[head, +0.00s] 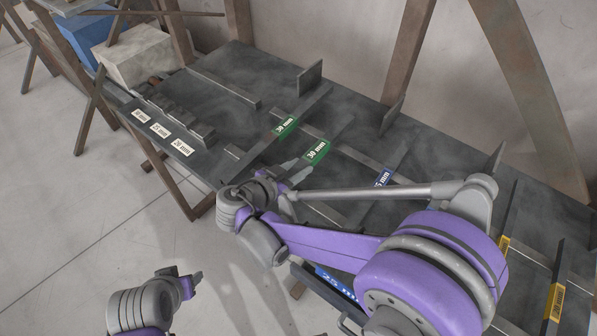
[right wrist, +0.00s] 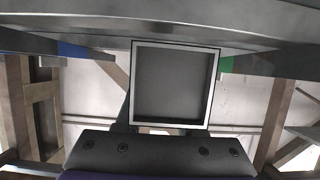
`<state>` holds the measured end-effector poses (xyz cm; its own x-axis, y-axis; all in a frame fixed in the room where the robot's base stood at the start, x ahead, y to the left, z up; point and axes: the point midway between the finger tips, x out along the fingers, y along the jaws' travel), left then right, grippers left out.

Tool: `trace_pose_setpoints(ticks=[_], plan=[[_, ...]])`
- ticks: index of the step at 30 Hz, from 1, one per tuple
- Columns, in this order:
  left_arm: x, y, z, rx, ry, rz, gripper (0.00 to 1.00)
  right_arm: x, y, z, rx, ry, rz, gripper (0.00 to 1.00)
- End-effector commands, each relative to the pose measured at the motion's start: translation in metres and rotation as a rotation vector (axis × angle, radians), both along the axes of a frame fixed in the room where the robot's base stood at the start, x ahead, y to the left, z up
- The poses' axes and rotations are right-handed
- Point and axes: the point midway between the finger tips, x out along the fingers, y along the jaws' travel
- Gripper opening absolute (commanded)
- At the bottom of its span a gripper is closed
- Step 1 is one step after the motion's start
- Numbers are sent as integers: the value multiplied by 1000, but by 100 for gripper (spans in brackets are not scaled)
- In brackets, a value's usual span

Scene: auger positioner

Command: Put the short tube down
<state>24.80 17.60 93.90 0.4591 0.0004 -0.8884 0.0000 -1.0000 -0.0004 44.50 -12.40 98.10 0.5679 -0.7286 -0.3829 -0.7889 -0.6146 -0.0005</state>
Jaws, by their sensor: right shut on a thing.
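In the right wrist view, a square hollow end with a pale rim (right wrist: 133,85), which looks like the short tube, is directly in front of my right gripper. My right gripper (head: 284,172) is shut on it at the front part of the dark bench (head: 230,70). In the head view the wrist hides most of the held tube, and whether it touches the bench cannot be told. My left gripper (head: 192,279) is low at the bottom left, over the floor and away from the bench; its jaws are too small to read.
Long grey bars with green 30 mm labels (head: 317,150) and a blue label (head: 383,179) lie beside the right gripper. A stepped block (head: 180,115) stands left behind size labels. Yellow-marked bars (head: 555,300) lie at right. A pale box (head: 135,55) is back left.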

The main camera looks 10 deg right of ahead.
Motion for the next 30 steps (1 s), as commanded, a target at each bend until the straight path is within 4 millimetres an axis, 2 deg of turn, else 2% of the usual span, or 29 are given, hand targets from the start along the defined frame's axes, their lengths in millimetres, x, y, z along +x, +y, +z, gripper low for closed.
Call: trace_pose_setpoints(ticks=[1, 4, 11, 12, 16, 25, 30], plan=[[-1, 0, -2, 0, 2, 0, 54, 0, 0, -9, -2, 0, -1, 0], [-1, 0, -4, 0, 2, 0, 54, 0, 0, -18, -2, -1, 0, 0], [-1, 0, -4, 0, 2, 0, 54, 0, 0, -20, 0, 0, 0, 0], [-1, 0, -4, 0, 2, 0, 54, 0, 0, -21, 1, 1, 0, 43], [-1, 0, -4, 0, 2, 0, 54, 0, 0, -21, 1, 1, 0, 66], [-1, 0, -4, 0, 2, 0, 54, -1, 1, -20, 0, 0, 0, 67], [-2, 0, -5, 0, 3, 0, 54, -9, 13, -15, 0, 1, 4, 67]])
